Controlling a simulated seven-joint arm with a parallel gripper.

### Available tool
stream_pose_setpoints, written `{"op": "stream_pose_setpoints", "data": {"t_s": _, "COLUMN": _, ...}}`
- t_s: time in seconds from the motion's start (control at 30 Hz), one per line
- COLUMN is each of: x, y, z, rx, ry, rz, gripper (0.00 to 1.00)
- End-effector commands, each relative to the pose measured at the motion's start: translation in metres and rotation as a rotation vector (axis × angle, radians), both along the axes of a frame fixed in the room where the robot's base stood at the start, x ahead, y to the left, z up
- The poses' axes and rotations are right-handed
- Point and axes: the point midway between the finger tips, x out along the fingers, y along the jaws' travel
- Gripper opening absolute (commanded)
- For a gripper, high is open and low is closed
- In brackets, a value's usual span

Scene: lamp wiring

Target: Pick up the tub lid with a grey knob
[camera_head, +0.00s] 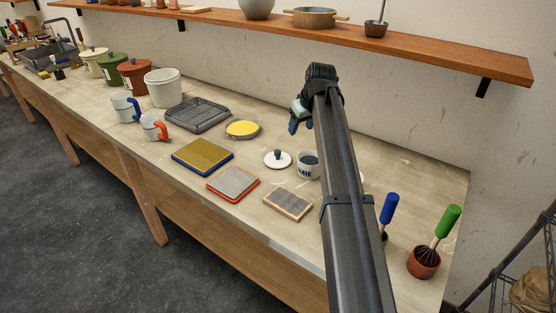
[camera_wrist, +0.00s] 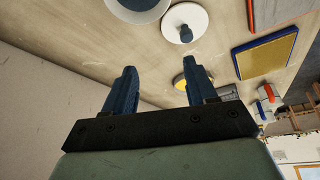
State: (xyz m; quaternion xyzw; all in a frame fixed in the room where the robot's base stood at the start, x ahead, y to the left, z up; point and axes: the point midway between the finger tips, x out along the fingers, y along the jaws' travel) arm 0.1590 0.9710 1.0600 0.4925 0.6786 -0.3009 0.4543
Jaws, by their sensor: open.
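A small round white lid with a dark grey knob (camera_head: 277,162) lies flat, knob up, on the bench. It also shows at the top of the wrist view (camera_wrist: 198,20). My gripper (camera_head: 297,116) is open and empty, above the bench towards the wall. In the wrist view its two blue fingers (camera_wrist: 160,74) are apart, with nothing between them and the lid beyond their tips.
A yellow round dish (camera_head: 242,129), a yellow board with blue edge (camera_head: 202,157), a red-edged board (camera_head: 233,184) and a wood-framed board (camera_head: 288,203) lie nearby. A shelf (camera_head: 430,47) overhangs the back.

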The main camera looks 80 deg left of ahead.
Motion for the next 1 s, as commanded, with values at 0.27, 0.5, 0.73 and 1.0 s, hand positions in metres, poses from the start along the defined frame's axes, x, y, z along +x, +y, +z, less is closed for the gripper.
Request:
{"op": "stream_pose_setpoints", "data": {"t_s": 0.27, "x": -0.045, "y": 0.000, "z": -0.006, "rx": -0.041, "ry": 0.028, "rz": 0.053, "gripper": 0.57}}
{"op": "stream_pose_setpoints", "data": {"t_s": 0.5, "x": -0.049, "y": 0.009, "z": -0.030, "rx": -0.041, "ry": 0.028, "rz": 0.053, "gripper": 0.57}}
{"op": "stream_pose_setpoints", "data": {"t_s": 0.73, "x": -0.055, "y": 0.024, "z": -0.066, "rx": -0.041, "ry": 0.028, "rz": 0.053, "gripper": 0.57}}
{"op": "stream_pose_setpoints", "data": {"t_s": 1.0, "x": -0.057, "y": 0.031, "z": -0.085, "rx": -0.039, "ry": 0.027, "rz": 0.052, "gripper": 0.57}}
